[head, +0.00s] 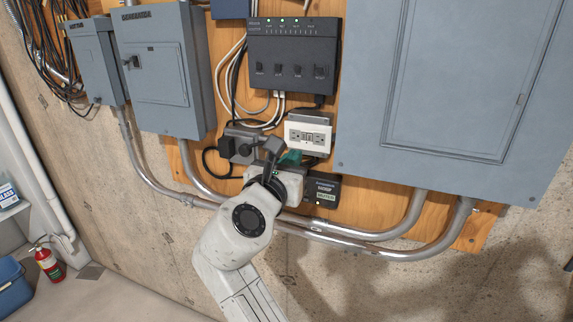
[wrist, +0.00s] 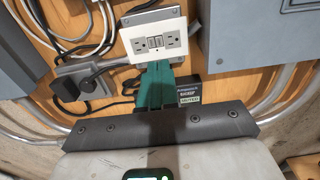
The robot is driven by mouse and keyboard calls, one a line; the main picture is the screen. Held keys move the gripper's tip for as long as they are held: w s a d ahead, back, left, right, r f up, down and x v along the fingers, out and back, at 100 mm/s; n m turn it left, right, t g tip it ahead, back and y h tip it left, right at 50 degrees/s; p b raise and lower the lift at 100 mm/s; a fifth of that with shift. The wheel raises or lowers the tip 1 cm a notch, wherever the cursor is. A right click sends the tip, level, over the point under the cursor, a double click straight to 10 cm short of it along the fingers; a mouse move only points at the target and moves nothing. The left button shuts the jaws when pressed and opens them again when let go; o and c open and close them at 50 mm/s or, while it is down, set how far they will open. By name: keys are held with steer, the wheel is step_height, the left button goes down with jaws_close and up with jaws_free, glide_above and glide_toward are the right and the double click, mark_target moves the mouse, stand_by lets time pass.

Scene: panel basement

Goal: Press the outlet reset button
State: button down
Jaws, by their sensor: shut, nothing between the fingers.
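The white outlet (head: 308,135) is mounted on the wooden board below a black control box. In the wrist view the outlet (wrist: 155,41) shows two sockets with small buttons (wrist: 156,43) in the middle between them. My gripper (head: 287,158) is just below the outlet in the head view, with teal fingers. In the wrist view the gripper (wrist: 158,68) has its fingers shut together and empty, with the tips at the outlet's lower edge. I cannot tell whether they touch it.
A black plug adapter with cables (head: 236,146) is left of the outlet, and a small black box (head: 323,190) is below it. A large grey panel (head: 455,90) stands to the right. Metal conduits (head: 370,235) run below. The black control box (head: 294,55) is above.

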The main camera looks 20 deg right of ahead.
mark_target(310, 138)
steer(key=p+x, duration=0.1)
steer(key=x, duration=0.7)
steer(key=shift+w+d, duration=0.15)
steer(key=shift+w, duration=0.15)
